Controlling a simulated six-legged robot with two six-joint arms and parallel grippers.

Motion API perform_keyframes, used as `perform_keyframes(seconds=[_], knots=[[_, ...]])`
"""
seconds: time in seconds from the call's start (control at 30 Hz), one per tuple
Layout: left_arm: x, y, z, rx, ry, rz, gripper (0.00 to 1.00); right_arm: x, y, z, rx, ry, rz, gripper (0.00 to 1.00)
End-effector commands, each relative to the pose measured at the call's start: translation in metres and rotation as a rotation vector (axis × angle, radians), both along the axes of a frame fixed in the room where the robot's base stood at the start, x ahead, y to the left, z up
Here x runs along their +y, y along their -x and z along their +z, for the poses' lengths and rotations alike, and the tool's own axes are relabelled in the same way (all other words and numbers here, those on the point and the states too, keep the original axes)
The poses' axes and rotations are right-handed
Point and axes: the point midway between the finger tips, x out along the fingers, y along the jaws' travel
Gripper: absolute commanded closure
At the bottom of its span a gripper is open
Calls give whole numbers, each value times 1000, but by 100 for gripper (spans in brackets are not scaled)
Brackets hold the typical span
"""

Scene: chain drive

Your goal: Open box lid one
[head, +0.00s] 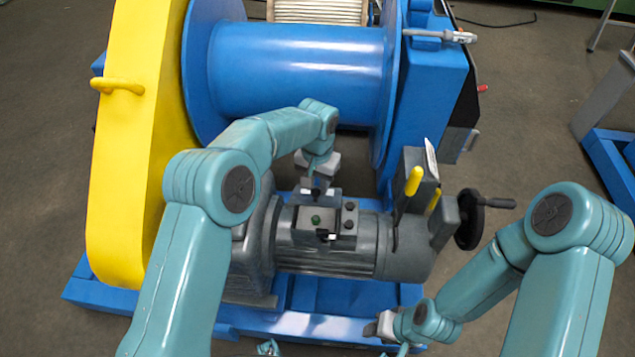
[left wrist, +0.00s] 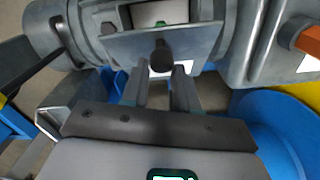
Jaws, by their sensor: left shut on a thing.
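The grey box (head: 348,240) sits on top of the grey motor (head: 330,258). In the head view it shows a green knob (head: 316,220) and black knobs. My left gripper (head: 316,192) is at the box's far side. In the left wrist view, the fingers of my left gripper (left wrist: 165,75) are shut on the black knob (left wrist: 162,55) of a grey lid plate (left wrist: 195,42). The plate appears tilted up, with a pale space and something green behind it. My right gripper (head: 384,326) is low, near the blue base's front edge; its fingers are not clear.
A blue drum (head: 295,72) stands behind the motor. A yellow guard (head: 135,150) rises at left. A grey block with yellow handles (head: 413,180) and a black handwheel (head: 472,218) stand right of the box.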

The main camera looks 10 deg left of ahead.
Motion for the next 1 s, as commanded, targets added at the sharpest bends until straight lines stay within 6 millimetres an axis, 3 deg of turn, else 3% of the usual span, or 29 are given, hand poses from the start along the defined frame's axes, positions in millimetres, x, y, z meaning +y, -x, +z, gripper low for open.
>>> perform_keyframes(seconds=[0.07, 0.1, 0.17, 0.57, 0.67, 1.0], knots=[[6, -5, -2, -18, -6, 2, 100, 0, 0, -1, 0, 0, 0, 57], [6, -5, -2, -18, -6, 2, 68, 0, 0, -1, 0, 0, 0, 57], [6, -5, -2, -16, -5, 3, 48, 0, 0, -1, 0, 0, 0, 57], [3, -3, 8, -11, -5, 0, 48, 0, 0, 1, 0, 0, 0, 57], [3, -3, 26, -13, -4, -1, 48, 0, 0, 4, 0, 0, 0, 57], [3, -3, 116, -15, -4, 1, 48, 0, 0, 18, 0, 0, 0, 57]])
